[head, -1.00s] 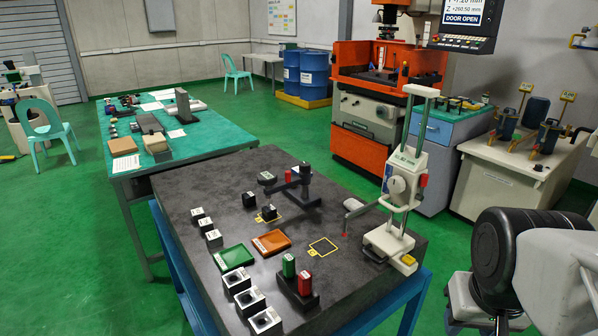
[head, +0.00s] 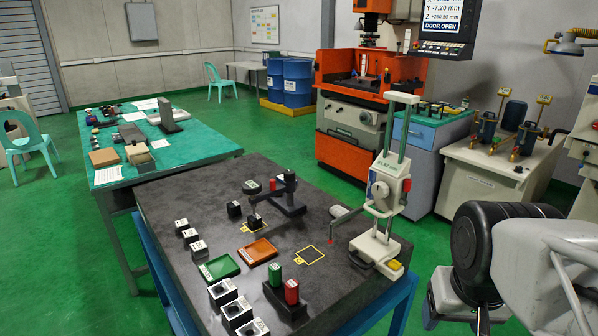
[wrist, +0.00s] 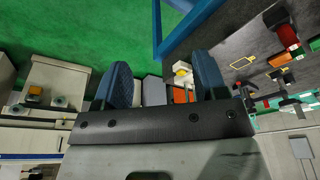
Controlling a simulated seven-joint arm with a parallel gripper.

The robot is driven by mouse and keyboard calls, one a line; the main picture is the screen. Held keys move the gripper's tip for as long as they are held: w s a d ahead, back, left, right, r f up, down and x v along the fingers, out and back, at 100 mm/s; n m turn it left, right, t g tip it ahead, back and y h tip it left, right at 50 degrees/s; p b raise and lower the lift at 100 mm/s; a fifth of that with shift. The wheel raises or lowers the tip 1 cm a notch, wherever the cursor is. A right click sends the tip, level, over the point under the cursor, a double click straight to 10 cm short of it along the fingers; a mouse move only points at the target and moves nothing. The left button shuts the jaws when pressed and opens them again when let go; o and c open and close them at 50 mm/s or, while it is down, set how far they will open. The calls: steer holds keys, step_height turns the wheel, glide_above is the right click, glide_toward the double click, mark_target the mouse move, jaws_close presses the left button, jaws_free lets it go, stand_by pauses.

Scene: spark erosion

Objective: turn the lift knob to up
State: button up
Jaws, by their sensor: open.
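My gripper (wrist: 163,78) shows in the wrist view with its two blue fingers wide apart and nothing between them. It is not clearly visible in the head view. The orange spark erosion machine (head: 338,152) stands at the back; its screen (head: 447,25) reads DOOR OPEN. A round dark knob shape (head: 366,117) is on the machine's pale front. A white height gauge (head: 384,205) with green columns and a round dial stands on the dark table. No readable label marks the lift knob, so I cannot tell which part it is or its setting.
The dark table (head: 325,215) carries a green tray (head: 219,268), an orange tray (head: 258,252), several blocks and a black stand (head: 288,196). A blue-grey cabinet (head: 425,165) stands beside the machine. Green floor (head: 240,120) is open between the tables and machine.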

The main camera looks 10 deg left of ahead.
steer(key=w+a+r+m, duration=0.15)
steer(key=w+r, duration=0.25)
steer(key=w, duration=0.4)
steer(key=w+a+r+m, duration=0.1)
steer(key=w+a+r, duration=0.2)
steer(key=w, duration=0.5)
steer(key=m+g, duration=0.3)
steer(key=m, duration=0.2)
glide_above(290, 172)
step_height(290, 172, down, 4)
steer(key=shift+w+f, duration=0.1)
steer(key=shift+f, duration=0.1)
steer(key=shift+f, duration=3.9)
steer(key=shift+c, duration=0.4)
